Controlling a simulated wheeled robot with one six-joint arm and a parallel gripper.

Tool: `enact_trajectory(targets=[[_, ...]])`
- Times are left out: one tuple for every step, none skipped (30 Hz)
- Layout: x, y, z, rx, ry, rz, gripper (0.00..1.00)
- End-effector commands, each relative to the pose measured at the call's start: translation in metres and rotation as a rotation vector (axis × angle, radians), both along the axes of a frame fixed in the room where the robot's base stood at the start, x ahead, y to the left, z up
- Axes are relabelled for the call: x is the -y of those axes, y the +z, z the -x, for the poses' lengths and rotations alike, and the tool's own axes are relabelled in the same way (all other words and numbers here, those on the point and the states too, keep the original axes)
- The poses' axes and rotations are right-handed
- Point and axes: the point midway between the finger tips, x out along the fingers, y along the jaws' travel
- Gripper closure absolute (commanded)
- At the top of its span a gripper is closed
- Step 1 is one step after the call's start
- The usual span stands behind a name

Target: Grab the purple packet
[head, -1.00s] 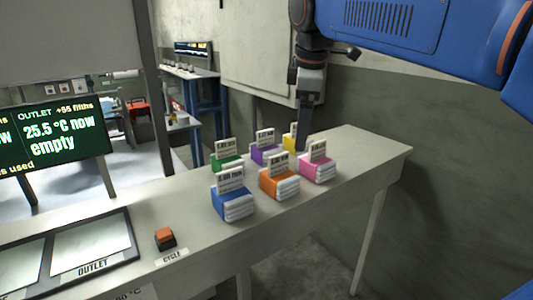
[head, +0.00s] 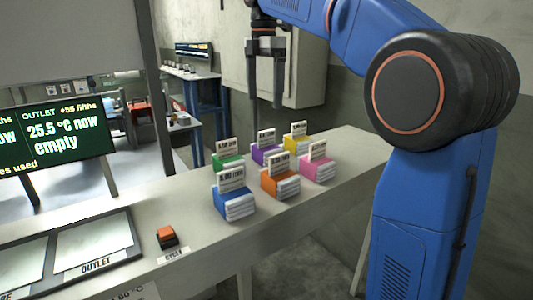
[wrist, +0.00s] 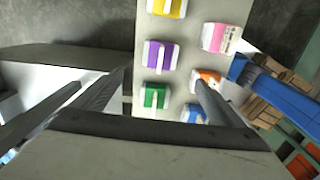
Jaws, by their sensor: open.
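The purple packet (head: 266,152) stands on the bench in the back row, between the green and yellow packets, with a pale label card upright on it. In the wrist view the purple packet (wrist: 160,55) lies ahead of the fingers, left of the pink packet. My gripper (head: 266,103) is open and empty, pointing down above and behind the packets, apart from all of them. In the wrist view its two fingers (wrist: 160,90) spread wide to either side.
Green (head: 227,158), yellow (head: 297,140), blue (head: 233,200), orange (head: 281,180) and pink (head: 317,166) packets stand close around it. An orange button (head: 166,236) and an outlet tray (head: 133,250) are at the left. The bench's right end is clear.

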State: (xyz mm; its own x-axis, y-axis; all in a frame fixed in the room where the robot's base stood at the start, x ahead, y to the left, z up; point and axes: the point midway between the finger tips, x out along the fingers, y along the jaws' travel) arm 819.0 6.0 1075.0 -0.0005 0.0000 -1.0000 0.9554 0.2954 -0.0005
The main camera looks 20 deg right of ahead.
Motion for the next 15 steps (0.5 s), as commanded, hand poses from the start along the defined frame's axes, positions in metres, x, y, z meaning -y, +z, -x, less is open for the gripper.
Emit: enact_trajectory(targets=[[0.000,-0.007,0.001,-0.002,0.000,0.001,0.08],[0.000,-0.012,0.001,-0.003,-0.001,0.001,0.08],[0.000,-0.019,0.001,-0.003,-0.001,0.001,0.08],[0.000,-0.025,0.001,-0.004,-0.001,0.000,0.08],[0.000,-0.030,0.001,-0.003,-0.001,0.001,0.08],[0.000,-0.037,0.001,-0.004,-0.002,0.000,0.08],[0.001,-0.042,0.001,-0.002,-0.002,0.001,0.08],[0.001,-0.048,0.001,-0.003,-0.002,0.000,0.08],[0.001,-0.054,0.001,-0.002,-0.002,0.001,0.08],[0.001,-0.060,0.001,-0.002,-0.002,0.001,0.08],[0.001,-0.065,0.001,-0.002,-0.002,0.001,0.08],[0.001,-0.072,0.001,-0.002,-0.003,0.001,0.08],[0.001,-0.077,0.001,-0.002,-0.003,0.001,0.08],[0.001,-0.083,0.001,-0.002,-0.003,0.001,0.08],[0.001,-0.089,0.001,-0.002,-0.003,0.001,0.08]])
